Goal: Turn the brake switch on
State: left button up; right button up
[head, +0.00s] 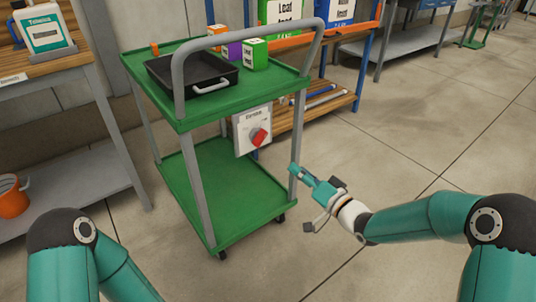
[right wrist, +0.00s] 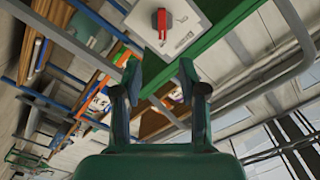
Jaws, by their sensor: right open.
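The brake switch is a red knob (head: 258,136) on a white plate (head: 241,135) fixed to the side of a green cart (head: 222,194). In the right wrist view the red knob (right wrist: 161,22) is at the top, beyond the fingertips and upright in the picture. The lettering on the plate is too small to read surely. My right gripper (head: 310,194) is to the right of and below the switch in the head view, apart from it. Its fingers (right wrist: 160,80) are spread with nothing between them. My left arm shows at the bottom left, but its gripper is out of the picture.
The cart has grey posts and a grey handle (head: 178,85) near the switch. A black tray (head: 165,72) and small boxes (head: 254,54) stand on its top. A wooden bench (head: 38,73) is at the left; shelves stand behind. The floor (head: 400,140) at right is clear.

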aim_at(262, 140)
jog(key=b+x, duration=0.2)
jog(key=x, duration=1.4)
jog(key=shift+w+a, duration=0.25)
jog(key=shift+w, duration=0.1)
jog(key=shift+c, duration=0.3)
